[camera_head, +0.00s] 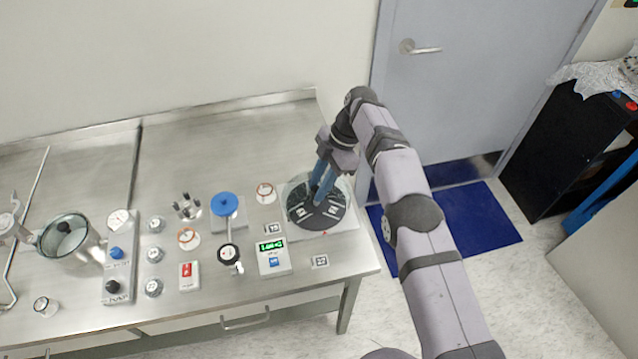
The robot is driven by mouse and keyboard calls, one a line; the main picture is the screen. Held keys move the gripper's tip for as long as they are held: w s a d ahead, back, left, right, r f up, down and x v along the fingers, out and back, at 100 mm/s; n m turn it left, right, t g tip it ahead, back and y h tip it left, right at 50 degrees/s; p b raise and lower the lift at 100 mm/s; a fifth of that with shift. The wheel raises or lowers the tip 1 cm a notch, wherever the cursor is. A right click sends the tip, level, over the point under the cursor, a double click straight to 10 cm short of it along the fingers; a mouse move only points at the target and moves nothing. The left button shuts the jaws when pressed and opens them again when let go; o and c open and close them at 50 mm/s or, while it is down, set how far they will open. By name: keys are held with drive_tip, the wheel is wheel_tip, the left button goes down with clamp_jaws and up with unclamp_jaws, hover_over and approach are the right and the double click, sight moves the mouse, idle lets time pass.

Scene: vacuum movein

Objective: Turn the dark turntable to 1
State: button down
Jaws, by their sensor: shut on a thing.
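The dark turntable (325,219) is a round black disc with pale markings, on a white base plate (349,220) near the right end of the steel bench. The markings are too small to read surely. A small red mark shows on the base at the disc's front edge. My gripper (318,189) has blue fingers and reaches down onto the disc from above and behind. It is shut on a part of the turntable near its middle; the fingers hide exactly which part. The far side of the disc is partly hidden by the gripper.
A glass vessel (66,238) stands at far left. The bench's right edge is close to the turntable.

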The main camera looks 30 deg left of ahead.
drive_tip(key=c, duration=1.4)
unclamp_jaws()
drive_tip(key=shift+r, duration=0.15)
drive_tip(key=shift+r, duration=0.3)
wheel_tip(320, 180, up, 9)
drive_tip(key=p, duration=0.6)
